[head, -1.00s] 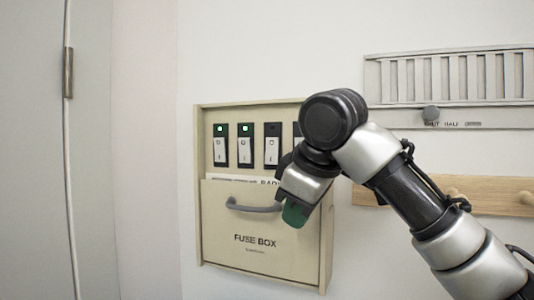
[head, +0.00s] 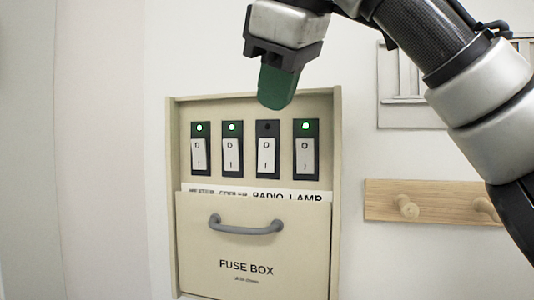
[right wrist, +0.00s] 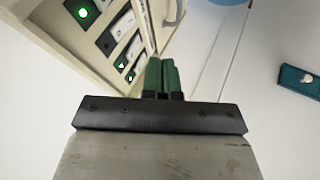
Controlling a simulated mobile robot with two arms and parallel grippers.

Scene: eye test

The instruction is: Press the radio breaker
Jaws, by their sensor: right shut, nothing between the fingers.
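The fuse box (head: 172,190) hangs on the wall with a row of rocker breakers. The radio breaker (head: 267,155), third from the left above the word RADIO, has a dark lamp; the breakers beside it show green lamps. In the right wrist view the radio breaker (right wrist: 108,40) lies left of the fingers. My right gripper (head: 277,103) is shut and empty, its green fingers pointing down in front of the box's top edge, above and apart from the radio breaker. It also shows in the right wrist view (right wrist: 160,60). My left gripper is out of view.
A grey handle (head: 246,228) sticks out from the box's lower front panel, which partly hides the label strip (head: 290,196). A wooden peg rail (head: 385,200) and a grey slotted panel (head: 400,110) are on the wall to the right. The wall left of the box is bare.

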